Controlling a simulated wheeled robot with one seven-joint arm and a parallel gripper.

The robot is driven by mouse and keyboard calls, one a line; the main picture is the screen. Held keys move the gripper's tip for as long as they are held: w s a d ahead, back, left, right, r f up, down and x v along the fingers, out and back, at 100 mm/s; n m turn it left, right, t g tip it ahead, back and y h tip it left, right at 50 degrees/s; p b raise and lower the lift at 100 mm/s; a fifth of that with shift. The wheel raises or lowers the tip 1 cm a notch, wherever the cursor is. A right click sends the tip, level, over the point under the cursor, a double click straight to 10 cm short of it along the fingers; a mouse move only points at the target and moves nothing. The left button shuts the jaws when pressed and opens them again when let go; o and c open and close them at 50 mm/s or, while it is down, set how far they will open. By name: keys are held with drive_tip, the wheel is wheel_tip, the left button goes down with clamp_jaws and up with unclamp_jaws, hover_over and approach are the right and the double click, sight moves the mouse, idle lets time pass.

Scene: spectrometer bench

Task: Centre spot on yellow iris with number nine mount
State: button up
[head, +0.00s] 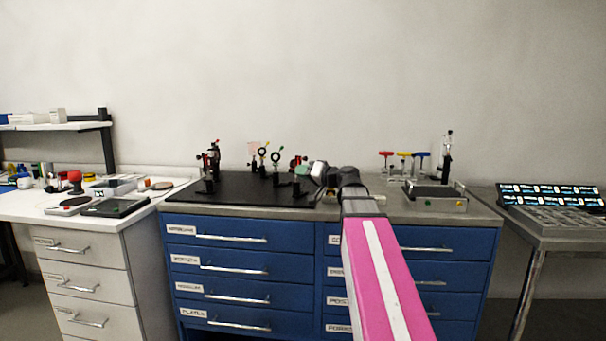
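A black breadboard (235,190) lies on the blue drawer bench and carries several small optical mounts. A ring with yellow on its mount (263,152) stands near the board's back middle and looks like the yellow iris. A green-marked ring (276,157) stands just right of it. A red-knobbed mount (213,160) stands at the left, and another red-marked mount (298,163) is at the right. No number is legible, so I cannot tell which mount is nine. No light spot is discernible. My gripper (314,172) is at the board's right side; its fingers are too small to read.
Red, yellow and blue T-handled tools (404,154) stand at the back right, beside a tall black post mount (447,160) and a metal-framed tray (436,195).

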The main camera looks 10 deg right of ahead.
clamp_jaws()
drive_tip(key=shift+m, duration=2.4)
drive_tip(key=o, duration=0.5)
unclamp_jaws()
drive_tip(key=shift+o, duration=0.2)
drive_tip(key=shift+d, duration=0.1)
drive_tip(key=v, duration=1)
drive_tip(key=shift+s+d, duration=0.2)
drive_tip(key=shift+s, duration=0.1)
